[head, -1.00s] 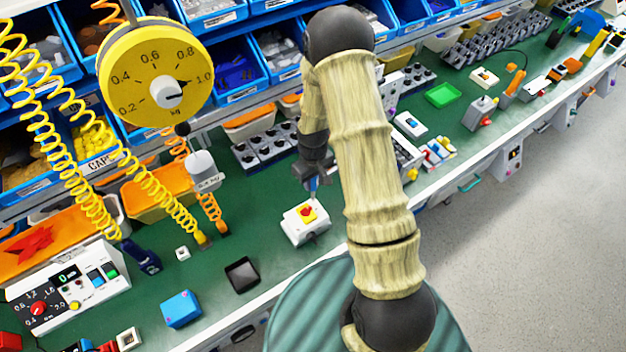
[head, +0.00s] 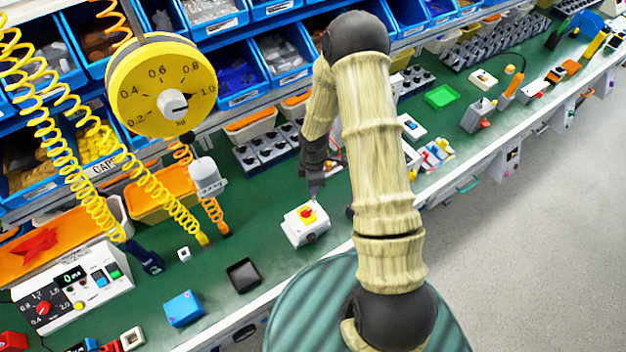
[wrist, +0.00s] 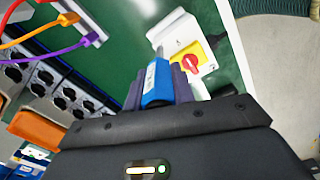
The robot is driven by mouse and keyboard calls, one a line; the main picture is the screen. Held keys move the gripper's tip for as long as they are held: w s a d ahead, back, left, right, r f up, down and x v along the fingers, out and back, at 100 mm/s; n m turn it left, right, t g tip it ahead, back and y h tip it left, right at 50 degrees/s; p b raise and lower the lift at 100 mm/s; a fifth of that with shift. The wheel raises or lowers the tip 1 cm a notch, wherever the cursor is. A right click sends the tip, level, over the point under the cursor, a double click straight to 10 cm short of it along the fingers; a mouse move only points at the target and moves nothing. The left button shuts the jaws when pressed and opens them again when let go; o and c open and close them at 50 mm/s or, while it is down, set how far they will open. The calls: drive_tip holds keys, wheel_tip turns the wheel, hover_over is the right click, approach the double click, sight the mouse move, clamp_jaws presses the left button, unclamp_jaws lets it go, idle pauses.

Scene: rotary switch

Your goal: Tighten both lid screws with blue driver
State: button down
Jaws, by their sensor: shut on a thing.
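The rotary switch is a white box (head: 295,232) with a yellow plate and red knob (head: 307,214), on the green bench near its front edge. It also shows in the wrist view, with the red knob (wrist: 190,62) on its yellow plate. My gripper (head: 315,184) is just above the box's far side, pointing down. In the wrist view it is shut on the blue driver (wrist: 157,82), whose shaft points toward the box's lid. I cannot tell whether the tip touches a screw. The lid screws are too small or hidden to make out.
A black square tray (head: 243,275) and a blue box (head: 183,309) lie left of the switch. A yellow dial scale (head: 160,90) and coiled hoses hang at left. Blue bins line the back. Bare green bench lies around the switch.

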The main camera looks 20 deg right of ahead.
drive_tip(key=shift+n, duration=0.6)
drive_tip(key=n+p, duration=0.1)
drive_tip(key=n, duration=0.2)
drive_tip(key=shift+s+r+p, duration=0.1)
drive_tip(key=shift+r+p, duration=0.1)
drive_tip(key=shift+p, duration=0.2)
drive_tip(key=n+p, duration=0.1)
drive_tip(key=n, duration=0.2)
drive_tip(key=shift+n+p, duration=0.3)
drive_tip(key=shift+f+n, duration=0.2)
drive_tip(key=shift+n, duration=0.5)
